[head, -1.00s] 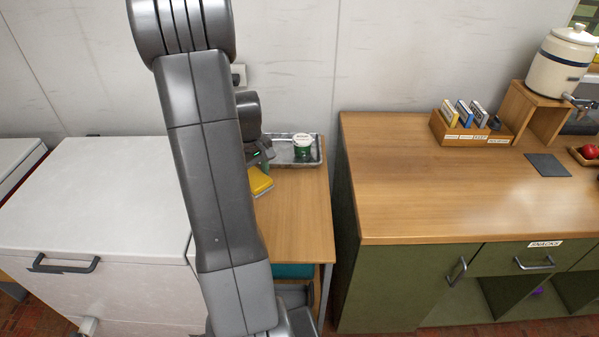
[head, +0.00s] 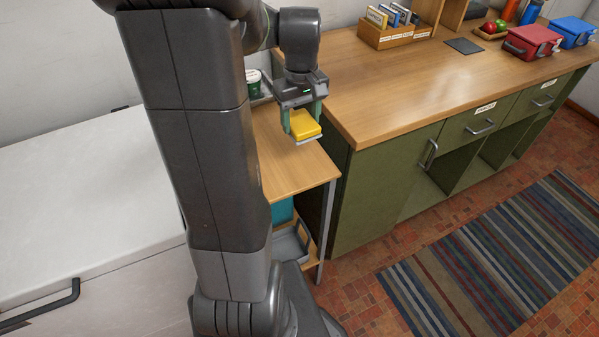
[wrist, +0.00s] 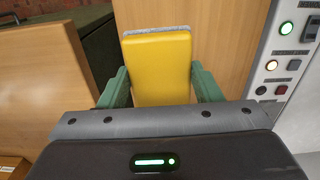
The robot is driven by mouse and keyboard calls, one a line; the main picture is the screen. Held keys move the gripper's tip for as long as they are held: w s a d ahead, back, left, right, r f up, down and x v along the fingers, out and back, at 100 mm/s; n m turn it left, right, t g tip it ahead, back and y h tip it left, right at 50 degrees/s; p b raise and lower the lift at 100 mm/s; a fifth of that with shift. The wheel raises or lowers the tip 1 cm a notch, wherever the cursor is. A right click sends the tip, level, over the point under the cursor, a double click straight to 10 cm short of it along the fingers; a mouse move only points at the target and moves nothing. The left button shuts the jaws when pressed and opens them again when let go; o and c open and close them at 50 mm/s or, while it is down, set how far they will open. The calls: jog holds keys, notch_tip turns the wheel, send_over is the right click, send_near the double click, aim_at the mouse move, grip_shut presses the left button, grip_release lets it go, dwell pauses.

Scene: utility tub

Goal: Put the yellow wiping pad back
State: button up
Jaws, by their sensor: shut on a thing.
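The yellow wiping pad (head: 304,125) is a yellow block with a pale grey layer on its underside. My gripper (head: 303,120) is shut on it, with one green finger on each side. In the head view the pad is held in the air over the front right part of the small wooden table (head: 275,162). In the wrist view the pad (wrist: 158,68) stands out between the green fingers, with its grey layer along the far edge.
The green cabinet with a wooden top (head: 400,85) stands just right of the small table. A white chest (head: 80,200) is at the left. A green-and-white tub (head: 253,82) is behind my gripper. A teal thing (head: 283,212) and a grey tray (head: 290,246) are below the tabletop.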

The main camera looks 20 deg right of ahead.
aim_at(304, 161)
jog(key=shift+s+d+f, duration=0.1)
jog(key=shift+s+f, duration=0.05)
jog(key=shift+s, duration=0.2)
notch_tip(304, 161, down, 10)
jog(key=shift+s+d+r, duration=0.1)
jog(key=shift+r, duration=0.1)
jog(key=shift+f+b, duration=0.2)
jog(key=shift+b, duration=0.1)
jog(key=o, duration=1)
jog(key=shift+o, duration=0.2)
notch_tip(304, 161, up, 12)
jog(key=shift+r+p, duration=0.2)
jog(key=shift+p, duration=0.25)
jog(key=shift+f, duration=0.1)
